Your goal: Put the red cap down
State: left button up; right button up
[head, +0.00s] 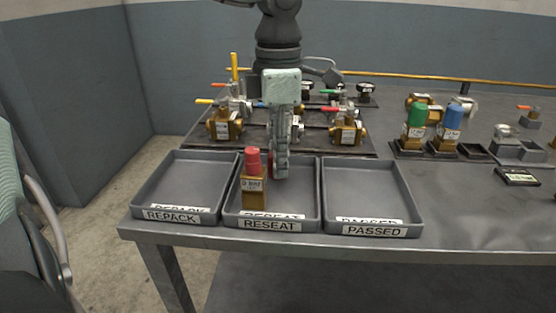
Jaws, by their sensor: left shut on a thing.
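The red cap (253,160) tops a brass block with a white label (253,185), upright at the left side of the RESEAT tray (310,215). My left gripper (277,165) reaches down from above, with its fingers close against the right side of the red cap. It is shut on the red cap; the grip itself is partly hidden. Whether the block's bottom touches the tray floor is hard to tell. My right gripper is not in view.
The REPACK tray (142,198) and PASSED tray (410,210) flank it, both empty. Brass valves (226,124) stand behind on a dark board. A green-capped piece (416,118) and a blue-capped piece (452,118) stand at right beside an empty holder (474,152).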

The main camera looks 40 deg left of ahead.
pick_arm(q)
jog(key=shift+f, duration=0.8)
jog(key=o, duration=1.1)
jog(key=shift+o, duration=0.2)
jog(key=shift+r, duration=0.15)
notch_tip(320, 180, up, 12)
